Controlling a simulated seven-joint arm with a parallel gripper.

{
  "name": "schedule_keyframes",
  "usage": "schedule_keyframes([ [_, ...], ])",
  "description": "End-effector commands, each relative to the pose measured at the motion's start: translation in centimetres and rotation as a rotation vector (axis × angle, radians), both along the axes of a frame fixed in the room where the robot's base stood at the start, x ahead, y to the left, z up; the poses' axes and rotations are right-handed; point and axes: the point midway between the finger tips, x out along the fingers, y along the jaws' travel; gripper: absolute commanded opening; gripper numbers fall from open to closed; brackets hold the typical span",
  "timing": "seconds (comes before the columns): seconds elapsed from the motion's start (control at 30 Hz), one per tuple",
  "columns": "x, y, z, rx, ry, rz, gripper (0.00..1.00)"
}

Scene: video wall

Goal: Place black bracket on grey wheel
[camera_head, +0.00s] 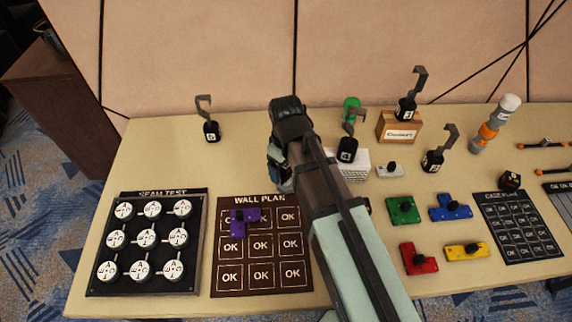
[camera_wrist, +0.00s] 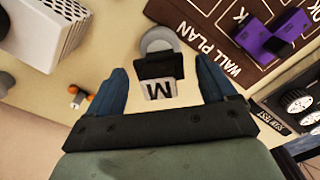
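In the wrist view a black piece with a white face marked M (camera_wrist: 157,82) lies between my fingers; it may be the black bracket, but I cannot be sure. A grey round piece (camera_wrist: 158,38) shows right beside its far edge and may be the grey wheel. I cannot tell whether one rests on the other. My gripper (camera_wrist: 160,82) is open, with blue fingers on either side of the black piece and visible gaps. In the head view my gripper (camera_head: 281,172) points down above the table behind the WALL PLAN board, and my arm hides both pieces.
The WALL PLAN board (camera_head: 232,274) holds a purple piece (camera_head: 246,221). A round-disc board (camera_head: 193,233) is left. A white box (camera_head: 357,160) and upright grey hooks on black bases (camera_head: 211,130) stand behind. Coloured blocks (camera_head: 404,210) lie right. The table's back left is mostly clear.

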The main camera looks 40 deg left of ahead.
Motion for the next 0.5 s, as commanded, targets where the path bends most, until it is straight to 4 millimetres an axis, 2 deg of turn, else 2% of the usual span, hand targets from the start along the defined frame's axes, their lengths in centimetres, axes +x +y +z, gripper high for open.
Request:
schedule_keyframes([
  [0.27, 0.0, 0.0, 0.1, 0.000, 0.000, 0.000, 0.85],
  [0.5, 0.0, 0.1, 2.1, 0.002, -0.001, 0.000, 0.85],
])
